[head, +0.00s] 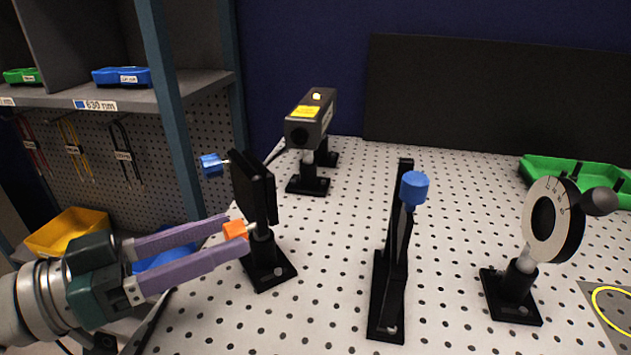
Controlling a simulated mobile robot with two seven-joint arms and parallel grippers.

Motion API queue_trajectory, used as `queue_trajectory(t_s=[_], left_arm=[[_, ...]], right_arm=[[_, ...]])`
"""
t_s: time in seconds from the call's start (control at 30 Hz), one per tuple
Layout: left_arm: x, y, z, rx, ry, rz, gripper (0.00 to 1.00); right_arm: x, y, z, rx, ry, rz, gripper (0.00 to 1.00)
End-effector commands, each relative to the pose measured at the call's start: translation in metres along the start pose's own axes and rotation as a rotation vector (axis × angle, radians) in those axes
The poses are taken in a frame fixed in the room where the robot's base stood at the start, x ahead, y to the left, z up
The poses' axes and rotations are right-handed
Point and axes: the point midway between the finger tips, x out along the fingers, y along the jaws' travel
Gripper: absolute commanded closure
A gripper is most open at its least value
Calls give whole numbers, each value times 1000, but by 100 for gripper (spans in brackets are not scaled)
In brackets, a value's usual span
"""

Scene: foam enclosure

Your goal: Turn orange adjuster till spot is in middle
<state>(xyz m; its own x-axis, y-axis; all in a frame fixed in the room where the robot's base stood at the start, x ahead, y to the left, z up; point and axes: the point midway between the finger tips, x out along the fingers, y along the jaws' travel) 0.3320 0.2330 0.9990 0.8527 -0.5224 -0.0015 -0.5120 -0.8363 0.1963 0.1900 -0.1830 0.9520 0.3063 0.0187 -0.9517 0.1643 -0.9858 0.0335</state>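The orange adjuster (236,229) is a small knob on the lower side of a black upright mount (256,190), which stands on a black base on the perforated table. My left gripper (237,231) reaches in from the left with two purple fingers. Its fingertips lie on either side of the orange adjuster, and the knob fills the gap between them. A blue knob (211,164) sticks out from the upper left of the same mount. I see no light spot in this view. My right gripper is not in view.
A laser-like box (310,118) with a yellow label stands behind. A black mount with a blue knob (414,188) and a white marked disc (541,219) stand to the right. A green tray (575,178) and part of a yellow ring (606,318) are at the right.

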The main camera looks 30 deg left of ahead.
Motion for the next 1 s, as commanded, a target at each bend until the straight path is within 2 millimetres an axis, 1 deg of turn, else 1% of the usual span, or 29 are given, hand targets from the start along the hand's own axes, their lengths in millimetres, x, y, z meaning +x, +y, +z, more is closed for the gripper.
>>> queue_trajectory(t_s=[0.03,0.07,0.53,1.0], left_arm=[[0,0,0,0,0,0,44],[0,0,0,0,0,0,47],[0,0,0,0,0,0,100],[0,0,0,28,1,1,100]], right_arm=[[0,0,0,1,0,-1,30],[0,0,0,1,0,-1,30],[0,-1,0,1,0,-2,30],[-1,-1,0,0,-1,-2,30]])
